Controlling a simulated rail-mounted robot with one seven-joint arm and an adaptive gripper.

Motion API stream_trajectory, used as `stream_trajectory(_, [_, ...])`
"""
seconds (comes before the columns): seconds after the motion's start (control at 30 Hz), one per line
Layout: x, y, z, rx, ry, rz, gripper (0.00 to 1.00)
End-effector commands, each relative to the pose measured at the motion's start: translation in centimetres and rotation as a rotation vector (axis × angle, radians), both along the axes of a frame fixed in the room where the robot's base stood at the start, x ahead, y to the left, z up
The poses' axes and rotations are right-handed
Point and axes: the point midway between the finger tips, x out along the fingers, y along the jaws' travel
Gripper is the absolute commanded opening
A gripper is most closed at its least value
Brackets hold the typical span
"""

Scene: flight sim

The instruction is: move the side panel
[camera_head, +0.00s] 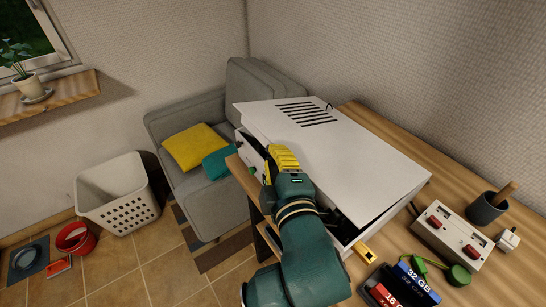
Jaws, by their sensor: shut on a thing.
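The side panel (345,150) is a large white sheet with a row of dark vent slots near its far end. It lies over a white computer case (358,232) on the wooden desk, skewed and slightly raised, with a dark gap under its near and left edges. My gripper (282,157), with yellow fingers, is at the panel's left edge and shut on it. The exact contact of the fingertips is hidden by my green arm.
On the desk's right are a switch box (452,235) with red switches, a dark cup (486,208), a plug (508,239), memory modules (410,280) and a yellow item (364,252). A grey sofa (213,130) with cushions and a white basket (118,195) stand left.

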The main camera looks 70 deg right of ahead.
Motion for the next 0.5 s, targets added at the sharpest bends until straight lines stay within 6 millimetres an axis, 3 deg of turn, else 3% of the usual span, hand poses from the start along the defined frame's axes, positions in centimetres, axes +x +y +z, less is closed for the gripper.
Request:
stream_trajectory(0.1, [-0.05, -0.08, -0.04, 0.001, 0.001, -0.003, 0.00])
stream_trajectory(0.13, [-0.05, -0.08, -0.04, 0.001, 0.001, -0.003, 0.16])
stream_trajectory(0.27, [-0.04, -0.07, 0.00, 0.000, 0.000, -0.002, 0.41])
stream_trajectory(0.5, [-0.05, -0.03, 0.06, 0.000, -0.001, -0.001, 0.43])
